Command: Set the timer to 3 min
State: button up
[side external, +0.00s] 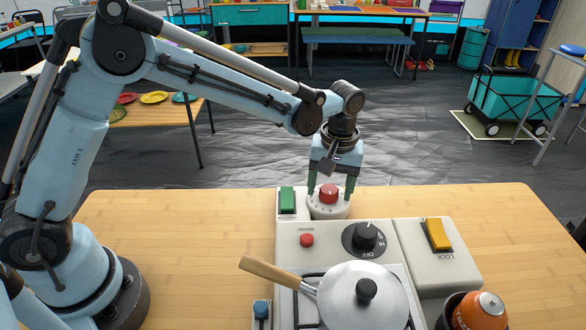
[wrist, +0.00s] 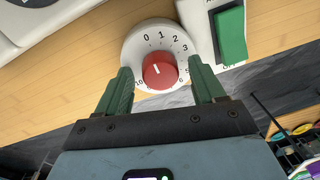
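The timer (side external: 328,209) is a round white dial with a red knob (side external: 329,193) in its middle, at the back of the cooker unit. In the wrist view, the dial (wrist: 135,48) shows 0, 1, 2, 3 and further numbers around its edge. The white mark on the red knob (wrist: 160,71) points roughly toward 0 and 1; I cannot tell exactly which. My gripper (side external: 331,192) points down over the timer. Its green fingers (wrist: 160,75) are open, one on each side of the knob, with gaps visible.
A green switch (side external: 287,200) stands just left of the timer. In front are a black stove knob (side external: 365,236), a red button (side external: 307,240), a yellow lock switch (side external: 438,234) and a lidded pan (side external: 352,300). An orange canister (side external: 480,312) is front right. The wooden table (side external: 180,225) is clear at left.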

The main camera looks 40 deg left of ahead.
jog(key=c, duration=1)
jog(key=shift+m, duration=0.3)
jog(key=m, duration=0.7)
jog(key=shift+s, duration=0.1)
jog(key=m, duration=0.3)
jog(key=shift+m+t, duration=0.3)
jog(key=shift+m, duration=2)
